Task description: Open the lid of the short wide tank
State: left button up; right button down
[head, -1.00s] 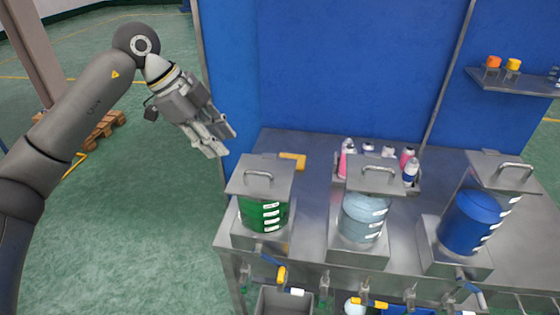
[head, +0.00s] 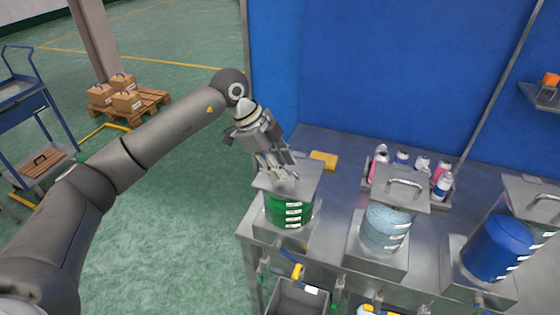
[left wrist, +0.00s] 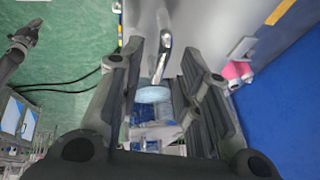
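The tank with green contents (head: 287,211) stands at the left end of the bench, under a flat metal lid (head: 309,177). It looks squat, but I cannot firmly compare its size with the others. My left gripper (head: 282,175) is over this lid, fingers pointing down, hiding its handle in the head view. In the left wrist view the left gripper (left wrist: 163,88) is open, its fingers on either side of a shiny bar handle (left wrist: 163,55). Contact is not clear. A dark arm part (left wrist: 22,40), possibly my right gripper, shows at the left edge; its state is unclear.
A light-blue tank (head: 385,228) and a dark-blue tank (head: 497,248) stand to the right with handled lids. A yellow object (head: 323,160) and several bottles (head: 381,163) are behind. A blue partition (head: 390,70) closes the back. A grey bin (head: 299,299) is below.

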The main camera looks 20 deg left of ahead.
pick_arm(q)
jog(key=shift+f, duration=0.15)
grip_shut()
jog(key=shift+w+r, duration=0.1)
jog(key=shift+r, duration=0.1)
